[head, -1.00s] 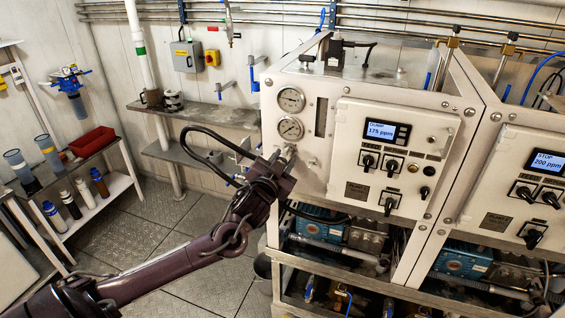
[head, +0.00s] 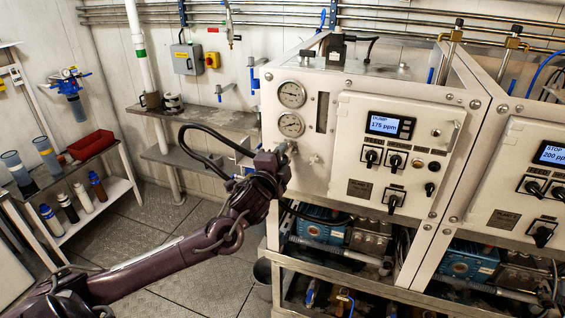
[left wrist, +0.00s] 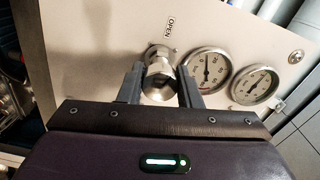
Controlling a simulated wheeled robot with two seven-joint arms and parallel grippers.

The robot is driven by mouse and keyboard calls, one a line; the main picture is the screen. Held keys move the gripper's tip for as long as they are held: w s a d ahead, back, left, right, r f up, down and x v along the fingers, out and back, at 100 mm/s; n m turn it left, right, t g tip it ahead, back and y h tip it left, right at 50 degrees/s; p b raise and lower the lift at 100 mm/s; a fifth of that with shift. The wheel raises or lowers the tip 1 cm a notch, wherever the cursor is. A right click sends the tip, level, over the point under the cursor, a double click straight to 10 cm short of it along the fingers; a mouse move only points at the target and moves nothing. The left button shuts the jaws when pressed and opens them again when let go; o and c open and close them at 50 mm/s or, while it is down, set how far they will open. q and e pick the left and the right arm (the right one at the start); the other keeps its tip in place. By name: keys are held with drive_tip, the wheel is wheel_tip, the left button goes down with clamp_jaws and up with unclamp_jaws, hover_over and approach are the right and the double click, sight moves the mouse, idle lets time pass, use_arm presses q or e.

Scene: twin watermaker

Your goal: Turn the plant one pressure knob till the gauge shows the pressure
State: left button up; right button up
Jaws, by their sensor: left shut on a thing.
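The pressure knob (left wrist: 158,78) is a bare metal knob on the plant one panel, below an OPEN label in the left wrist view. My left gripper (left wrist: 160,88) has a finger on each side of it and is shut on it. In the head view my left gripper (head: 281,156) reaches the panel just below the lower gauge (head: 291,125). An upper gauge (head: 291,94) sits above that one. Both dials also show in the left wrist view, the nearer gauge (left wrist: 207,72) and the farther gauge (left wrist: 256,86); their exact readings are too small to tell. My right gripper is not in view.
The plant one display (head: 390,125) reads DUMP 175 ppm, above several black switches. The plant two panel (head: 530,185) stands to the right. A shelf (head: 195,117) lies behind my left arm. Bottles and a red tray (head: 91,144) stand at the left.

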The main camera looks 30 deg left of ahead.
use_arm(q)
drive_tip(key=m+b, duration=0.1)
drive_tip(key=m, duration=0.1)
drive_tip(key=m+b, duration=0.2)
drive_tip(key=shift+f+m, duration=0.2)
drive_tip(key=shift+m, duration=0.1)
drive_tip(key=m+b, duration=0.6)
drive_tip(key=b, duration=0.1)
drive_tip(key=shift+r+m+b, duration=0.2)
drive_tip(key=shift+m+b, duration=1.65)
drive_tip(key=shift+m, duration=0.05)
drive_tip(key=o, duration=1)
